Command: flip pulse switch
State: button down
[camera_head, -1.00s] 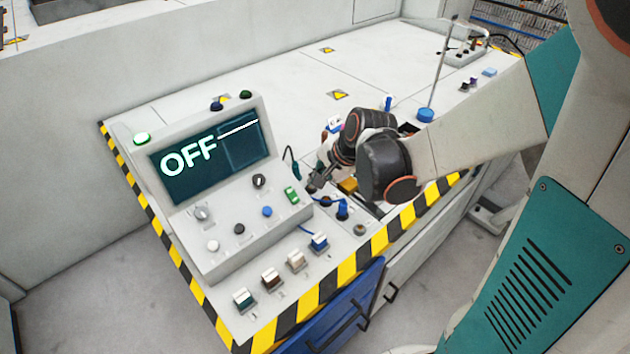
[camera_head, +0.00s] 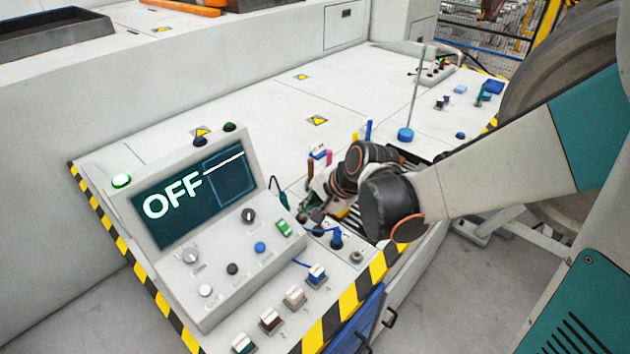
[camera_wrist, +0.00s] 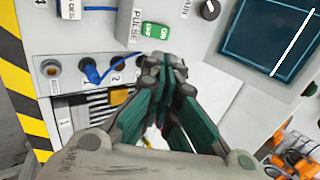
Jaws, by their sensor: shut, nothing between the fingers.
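The pulse switch (camera_wrist: 150,30) is a small green rocker with a white part, beside the printed word PULSE in the wrist view. In the head view it is the green switch (camera_head: 284,227) at the right side of the sloped console. My gripper (camera_wrist: 165,62) is shut and empty, its fingertips just below the switch in the wrist view. In the head view my gripper (camera_head: 314,214) is just right of the switch. The console screen (camera_head: 195,195) reads OFF.
Knobs and buttons (camera_head: 260,247) sit on the console near the switch. A blue plug with a cable (camera_wrist: 92,74) is close to my gripper. Several rocker switches (camera_head: 294,297) line the front edge. The bench top (camera_head: 260,110) behind the console is largely clear.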

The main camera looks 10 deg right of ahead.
aim_at(291, 231)
jog(key=b+x, duration=0.5)
jog(key=x, duration=0.8)
